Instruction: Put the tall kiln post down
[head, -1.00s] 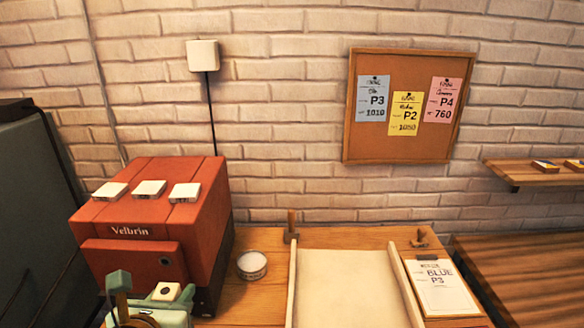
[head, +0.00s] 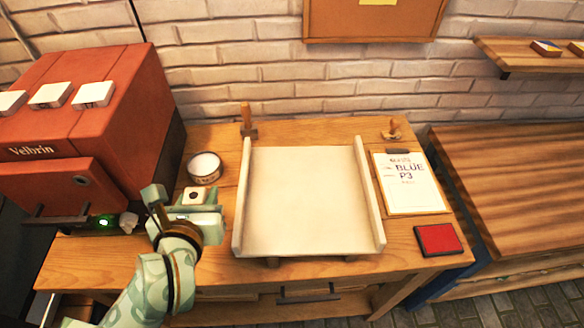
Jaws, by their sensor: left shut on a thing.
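My left gripper (head: 190,215), mint green, is over the left part of the wooden worktable (head: 280,130), between the red kiln and the cream board. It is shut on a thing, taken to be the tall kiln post. My right gripper is not in view.
The red kiln (head: 80,120) stands at left, with a round white tin (head: 205,167) near it. The railed cream board (head: 305,200) fills the middle. A wooden stamp (head: 393,130), a clipboard (head: 408,184) and a red pad (head: 438,240) lie at right.

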